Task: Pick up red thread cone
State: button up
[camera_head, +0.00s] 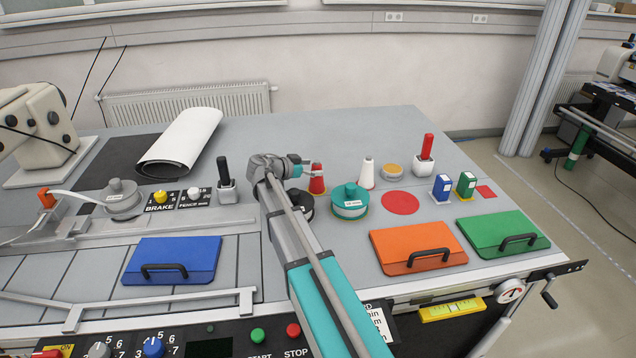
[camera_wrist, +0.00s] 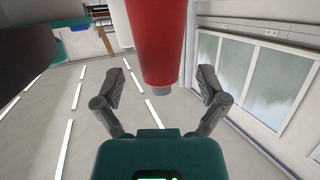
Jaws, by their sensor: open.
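The red thread cone (camera_head: 317,182) stands upright on the grey table, on a small yellowish base, near the middle of the head view. My gripper (camera_head: 303,169) is close beside it on its left, at the height of its upper part. In the wrist view my gripper (camera_wrist: 162,84) is open, with one finger on each side of the red cone (camera_wrist: 158,40). The fingers show a gap to the cone on both sides. The cone's narrow grey tip shows between them; its other end is cut off by the frame edge.
A teal round tin (camera_head: 350,201) stands right of the cone and a dark round thing (camera_head: 302,208) below it, partly behind my arm. A white cone (camera_head: 366,174) stands farther right. A black-handled holder (camera_head: 226,184) is to the left. The table behind is clear.

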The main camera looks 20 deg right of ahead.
jog(key=shift+x, duration=0.8)
grip_shut()
